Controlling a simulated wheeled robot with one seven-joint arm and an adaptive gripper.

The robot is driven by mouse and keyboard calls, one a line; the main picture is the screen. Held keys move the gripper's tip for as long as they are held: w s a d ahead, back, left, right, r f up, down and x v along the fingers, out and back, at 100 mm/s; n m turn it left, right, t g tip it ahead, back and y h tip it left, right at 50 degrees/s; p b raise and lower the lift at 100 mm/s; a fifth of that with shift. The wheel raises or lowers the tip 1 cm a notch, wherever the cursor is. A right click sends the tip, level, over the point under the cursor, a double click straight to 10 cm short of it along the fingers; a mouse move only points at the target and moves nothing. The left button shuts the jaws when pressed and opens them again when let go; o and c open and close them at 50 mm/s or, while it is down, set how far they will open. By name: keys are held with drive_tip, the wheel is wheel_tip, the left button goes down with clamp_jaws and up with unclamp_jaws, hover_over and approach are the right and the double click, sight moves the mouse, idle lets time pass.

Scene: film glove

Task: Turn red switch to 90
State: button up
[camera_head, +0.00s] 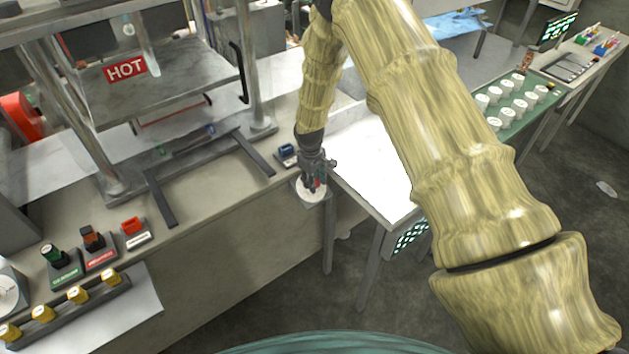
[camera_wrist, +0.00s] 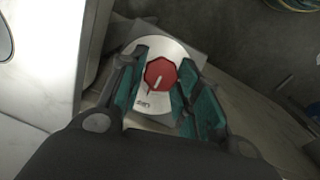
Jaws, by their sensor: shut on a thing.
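The pointer line runs a little off the vertical of that picture. The dial markings are too small to read. In the head view the knob shows as a small red spot (camera_head: 318,184) under my gripper (camera_head: 314,180), at the bench's right corner, and is mostly hidden by the fingers. The white dial plate (camera_head: 309,192) shows around it.
A blue switch (camera_head: 286,149) stands just behind and left of the dial. A press with a HOT sign (camera_head: 126,68) stands on the bench at left. Green, brown and red controls and a row of yellow knobs (camera_head: 77,294) are at the front left. A white table (camera_head: 375,165) is at right.

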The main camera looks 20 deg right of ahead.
drive_tip(key=shift+f, duration=0.1)
drive_tip(key=m+b, duration=0.1)
drive_tip(key=m+y+b, duration=0.1)
drive_tip(key=m, duration=0.1)
drive_tip(key=shift+w+d+g+b, duration=0.15)
drive_tip(key=shift+d+g+b, duration=0.05)
drive_tip(key=shift+g+b, duration=0.1)
drive_tip(key=m+y+b, duration=0.2)
drive_tip(key=m, duration=0.1)
drive_tip(key=m+y+b, duration=0.1)
drive_tip(key=shift+d+m, duration=0.25)
drive_tip(key=shift+m, duration=0.15)
drive_tip(key=m+y+b, duration=0.2)
drive_tip(key=m, duration=0.2)
drive_tip(key=shift+d+f, duration=0.1)
drive_tip(key=shift+d, duration=0.05)
drive_tip(key=m+t+b, duration=0.1)
drive_tip(key=m, duration=0.1)
drive_tip(key=m+y+b, duration=0.1)
drive_tip(key=shift+s+d+m+t+y, duration=0.1)
drive_tip(key=shift+s+m+t+y, duration=0.1)
drive_tip(key=shift+m+t+y, duration=0.15)
drive_tip(key=shift+m, duration=0.25)
drive_tip(key=o, duration=1)
